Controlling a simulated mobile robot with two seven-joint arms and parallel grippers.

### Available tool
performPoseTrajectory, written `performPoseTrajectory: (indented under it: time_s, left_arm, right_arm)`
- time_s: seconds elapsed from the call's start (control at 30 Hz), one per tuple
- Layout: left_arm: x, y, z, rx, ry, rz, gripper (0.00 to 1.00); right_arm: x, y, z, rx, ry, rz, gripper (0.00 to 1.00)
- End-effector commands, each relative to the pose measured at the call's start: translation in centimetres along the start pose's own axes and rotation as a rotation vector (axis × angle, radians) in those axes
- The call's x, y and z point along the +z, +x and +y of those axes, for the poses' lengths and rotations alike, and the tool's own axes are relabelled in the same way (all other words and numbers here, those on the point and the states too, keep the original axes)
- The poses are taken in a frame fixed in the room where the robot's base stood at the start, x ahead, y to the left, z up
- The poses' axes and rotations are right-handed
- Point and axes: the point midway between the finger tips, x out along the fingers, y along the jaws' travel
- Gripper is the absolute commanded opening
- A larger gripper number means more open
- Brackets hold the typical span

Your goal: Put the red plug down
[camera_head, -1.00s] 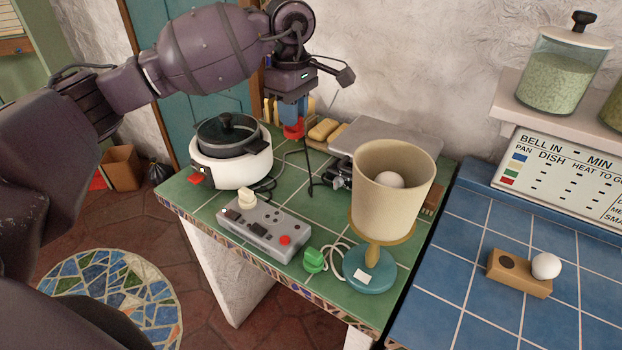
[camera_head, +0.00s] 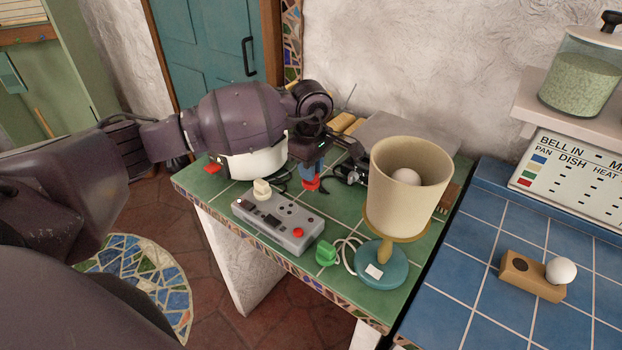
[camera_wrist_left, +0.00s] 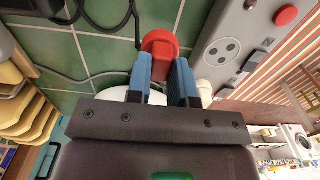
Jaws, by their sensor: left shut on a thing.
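The red plug (camera_head: 311,184) is held at the tips of my left gripper (camera_head: 313,174), low over the green tiled counter (camera_head: 345,214). In the left wrist view the red plug (camera_wrist_left: 160,43) sits between the blue fingers of the left gripper (camera_wrist_left: 161,70), with green tiles behind it. I cannot tell whether the plug touches the tiles. A dark cord runs from near the plug across the tiles. My right gripper is not in view.
A green plug (camera_head: 326,253) and the lamp (camera_head: 380,270) stand to the right. The white cooker (camera_head: 255,163) is partly hidden behind my left arm. Free green tiles lie between the control box and lamp. A blue tiled counter (camera_head: 460,290) adjoins on the right.

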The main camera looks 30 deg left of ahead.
Motion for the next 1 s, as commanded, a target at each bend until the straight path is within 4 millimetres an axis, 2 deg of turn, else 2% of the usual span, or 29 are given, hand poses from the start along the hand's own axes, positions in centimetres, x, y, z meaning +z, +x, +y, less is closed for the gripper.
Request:
performPoseTrajectory:
  time_s: [0.23,0.67,0.7,0.8,0.87,1.0]
  left_arm:
    - [0.1,3.3,-0.1,-0.002,0.000,-0.002,0.00]
    - [0.0,4.0,0.0,-0.001,0.001,0.000,0.00]
    - [0.0,4.0,0.0,-0.001,0.001,0.000,0.24]
    - [0.1,3.9,0.0,-0.001,0.001,0.000,0.39]
    - [0.1,3.9,0.0,-0.001,0.001,-0.001,0.46]
    - [0.1,3.9,0.0,-0.001,0.001,-0.001,0.46]
  right_arm:
    - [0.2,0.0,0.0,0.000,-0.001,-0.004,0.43]
    - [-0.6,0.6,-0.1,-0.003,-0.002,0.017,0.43]
    - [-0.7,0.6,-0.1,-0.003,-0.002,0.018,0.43]
    - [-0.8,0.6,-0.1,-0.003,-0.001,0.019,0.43]
    - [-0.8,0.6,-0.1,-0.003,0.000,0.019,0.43]
    - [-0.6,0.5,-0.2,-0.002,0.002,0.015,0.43]
